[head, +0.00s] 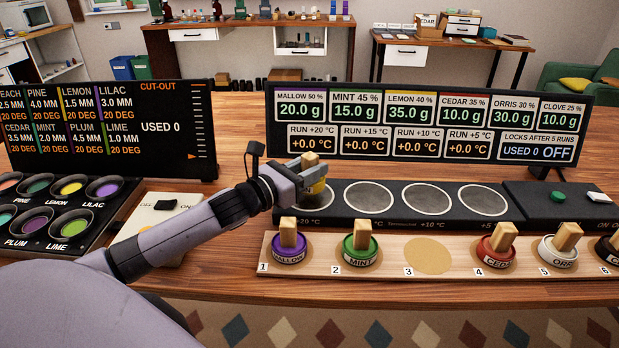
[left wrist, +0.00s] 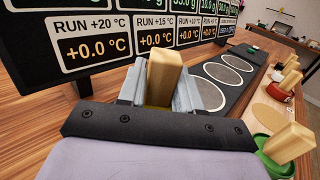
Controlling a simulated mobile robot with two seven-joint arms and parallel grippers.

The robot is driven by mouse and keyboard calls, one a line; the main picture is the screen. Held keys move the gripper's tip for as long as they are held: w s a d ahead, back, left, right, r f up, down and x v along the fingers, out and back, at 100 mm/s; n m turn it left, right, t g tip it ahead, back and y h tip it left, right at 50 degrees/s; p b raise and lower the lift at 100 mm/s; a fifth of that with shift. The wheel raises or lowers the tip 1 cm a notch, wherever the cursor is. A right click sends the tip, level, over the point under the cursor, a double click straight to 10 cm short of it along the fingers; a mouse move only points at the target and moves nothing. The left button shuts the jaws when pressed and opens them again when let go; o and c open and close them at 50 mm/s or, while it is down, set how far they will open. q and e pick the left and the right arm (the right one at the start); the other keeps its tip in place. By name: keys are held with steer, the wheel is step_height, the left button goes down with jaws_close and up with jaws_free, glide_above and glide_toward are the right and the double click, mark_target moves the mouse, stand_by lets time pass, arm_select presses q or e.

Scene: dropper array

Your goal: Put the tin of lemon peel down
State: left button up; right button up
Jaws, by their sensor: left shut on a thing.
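The tin of lemon peel shows as a wooden knob (head: 310,159) with a bit of yellow body below it, mostly hidden by my gripper. My left gripper (head: 313,178) is shut on it, over the left end of the dark heater strip (head: 330,217), at the +20 degree place. In the left wrist view, the knob (left wrist: 164,78) stands between the jaws. I cannot tell whether the tin touches the strip. Three pale round plates, the nearest to the tin being this one (head: 369,197), are bare. My right gripper is not in view.
A wooden rack (head: 380,268) in front holds the mallow (head: 290,252), mint (head: 361,252), cedar (head: 497,252) and orris (head: 558,254) tins and a dark one at place 6. Place 3 (head: 428,256) is empty. A display panel (head: 430,122) stands close behind the strip.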

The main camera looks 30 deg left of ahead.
arm_select(q)
steer(key=shift+f, duration=1.1)
steer(key=shift+f, duration=0.15)
steer(key=o, duration=1.1)
steer(key=shift+s+a, duration=0.1)
steer(key=shift+s, duration=0.35)
steer(key=shift+b+v, duration=0.5)
steer(key=shift+v, duration=5.05)
